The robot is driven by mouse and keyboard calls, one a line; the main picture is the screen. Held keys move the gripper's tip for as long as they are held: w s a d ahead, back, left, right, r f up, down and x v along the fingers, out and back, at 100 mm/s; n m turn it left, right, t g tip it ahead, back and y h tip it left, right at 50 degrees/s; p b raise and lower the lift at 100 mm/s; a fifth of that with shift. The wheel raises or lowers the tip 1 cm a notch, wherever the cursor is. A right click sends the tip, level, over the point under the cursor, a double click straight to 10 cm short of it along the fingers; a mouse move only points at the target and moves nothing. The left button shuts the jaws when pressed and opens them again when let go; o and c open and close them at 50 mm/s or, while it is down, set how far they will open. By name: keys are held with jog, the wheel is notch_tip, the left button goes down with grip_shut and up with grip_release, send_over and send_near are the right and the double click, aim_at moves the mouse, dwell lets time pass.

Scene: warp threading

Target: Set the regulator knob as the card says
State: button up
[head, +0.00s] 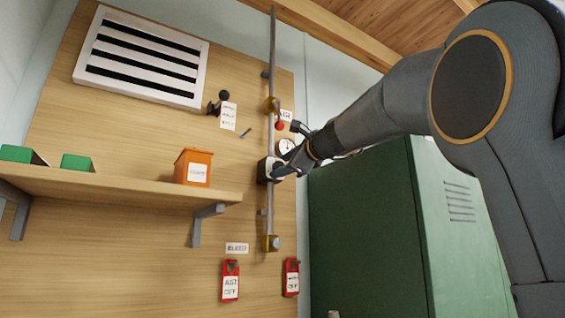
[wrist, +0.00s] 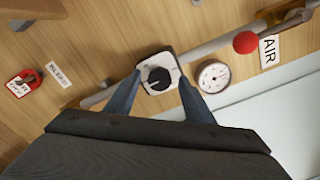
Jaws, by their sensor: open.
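The regulator knob (wrist: 158,77) is a round black dial on a white square plate, mounted on the metal pipe; in the head view its housing (head: 264,170) is partly hidden by my gripper. My gripper (wrist: 159,83) is open, with one blue finger on each side of the knob in the picture. I cannot tell whether either finger touches it. A white card (head: 229,115) hangs on the board up and left of the regulator; its writing is too small to read. A round gauge (wrist: 213,76) is right of the knob, also in the head view (head: 287,146).
A red ball-ended handle (wrist: 245,42) and an AIR label (wrist: 269,51) are beside the pipe. Red tags (head: 231,281) (head: 292,278) hang low on the board. A shelf (head: 120,186) holds an orange box (head: 193,167) and green bins. A green cabinet (head: 365,230) stands right.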

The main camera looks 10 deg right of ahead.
jog(key=shift+w+a, duration=0.1)
jog(key=shift+w, duration=0.15)
jog(key=c, duration=1)
jog(key=shift+f, duration=0.1)
jog(key=shift+c, duration=0.2)
jog(key=shift+n+b, duration=0.3)
